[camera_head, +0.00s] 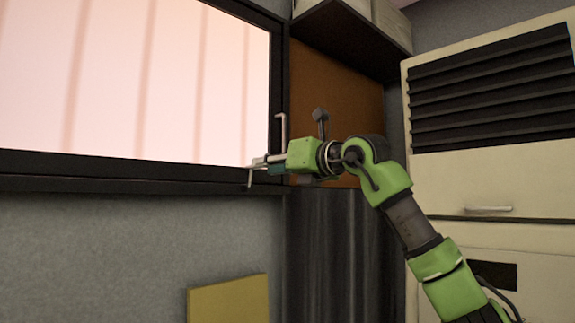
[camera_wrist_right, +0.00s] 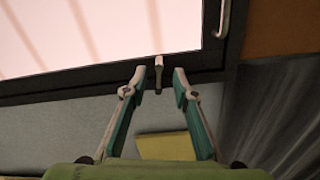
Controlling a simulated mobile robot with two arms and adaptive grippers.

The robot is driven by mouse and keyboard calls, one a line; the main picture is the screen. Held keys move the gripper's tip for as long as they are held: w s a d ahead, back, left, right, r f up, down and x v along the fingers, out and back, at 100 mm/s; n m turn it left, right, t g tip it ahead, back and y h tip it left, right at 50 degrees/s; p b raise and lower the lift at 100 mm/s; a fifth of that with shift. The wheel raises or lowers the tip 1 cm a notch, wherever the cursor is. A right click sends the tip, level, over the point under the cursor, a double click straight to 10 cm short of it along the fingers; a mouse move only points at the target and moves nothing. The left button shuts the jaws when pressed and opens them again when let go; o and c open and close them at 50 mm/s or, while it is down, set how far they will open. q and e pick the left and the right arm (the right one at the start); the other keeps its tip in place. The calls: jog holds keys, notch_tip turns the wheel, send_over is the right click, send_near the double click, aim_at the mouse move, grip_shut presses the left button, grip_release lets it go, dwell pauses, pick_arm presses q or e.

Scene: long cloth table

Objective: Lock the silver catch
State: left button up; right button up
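The silver catch (camera_wrist_right: 158,70) is a small pale lever on the lower dark frame of the window, pointing down in the right wrist view. In the head view, a thin pale piece (camera_head: 249,179) that looks like it hangs just beyond my fingertips. My right gripper (camera_wrist_right: 157,84) is open, with one finger on each side of the catch and a gap to both. It also shows in the head view (camera_head: 258,163), reaching in from the right, where its fingers partly cover the frame. I cannot tell the remaining depth to the catch. My left gripper is not in view.
A pale bent handle (camera_head: 281,131) stands on the window's right frame, close above my right gripper. The bright window pane (camera_head: 130,85) fills the upper left. A yellow panel (camera_head: 228,300) is below. A cream cabinet (camera_head: 490,185) stands at the right.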

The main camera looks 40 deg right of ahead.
jog(key=s+d, duration=0.1)
jog(key=s, duration=0.6)
jog(key=shift+s, duration=0.25)
